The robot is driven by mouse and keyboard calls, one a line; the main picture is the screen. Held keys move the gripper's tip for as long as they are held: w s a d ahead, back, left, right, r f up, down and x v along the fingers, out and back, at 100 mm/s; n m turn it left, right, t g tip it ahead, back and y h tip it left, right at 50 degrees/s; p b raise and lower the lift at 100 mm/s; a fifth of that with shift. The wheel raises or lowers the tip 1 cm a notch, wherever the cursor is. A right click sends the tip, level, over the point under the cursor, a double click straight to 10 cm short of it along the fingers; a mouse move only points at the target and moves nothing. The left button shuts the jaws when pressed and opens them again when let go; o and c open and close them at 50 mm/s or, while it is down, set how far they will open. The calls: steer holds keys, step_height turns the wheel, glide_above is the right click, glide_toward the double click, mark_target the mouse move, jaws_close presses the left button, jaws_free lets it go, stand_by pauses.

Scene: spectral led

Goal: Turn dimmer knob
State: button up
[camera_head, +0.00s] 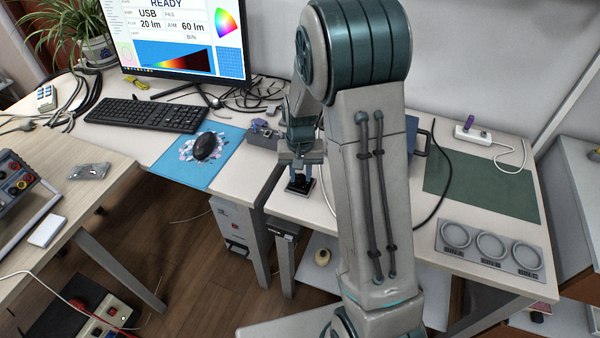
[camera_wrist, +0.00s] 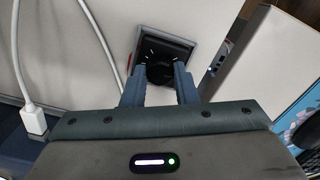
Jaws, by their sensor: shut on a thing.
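The dimmer knob (camera_wrist: 158,73) is a round black knob on a dark square plate with light tick marks, set in a grey-framed box. In the wrist view it sits at the top middle, between the two blue fingers of my gripper (camera_wrist: 159,82). My gripper is shut on the knob, with one finger on each side. In the head view my gripper (camera_head: 300,180) points down at the dimmer box (camera_head: 299,187) on the white table. The knob itself is hidden there by the fingers.
A grey device (camera_head: 262,135) stands just left of my gripper, and a blue case (camera_head: 418,135) is behind my arm. A white cable (camera_wrist: 100,40) runs beside the dimmer. The table's left edge is close to the dimmer. A green mat (camera_head: 480,185) lies at the right.

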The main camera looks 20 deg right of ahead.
mark_target(300, 176)
steer(key=shift+m, duration=0.5)
steer(key=o, duration=1)
step_height(300, 176, up, 14)
steer(key=shift+p, duration=0.35)
steer(key=shift+f, duration=0.1)
stand_by(1.4)
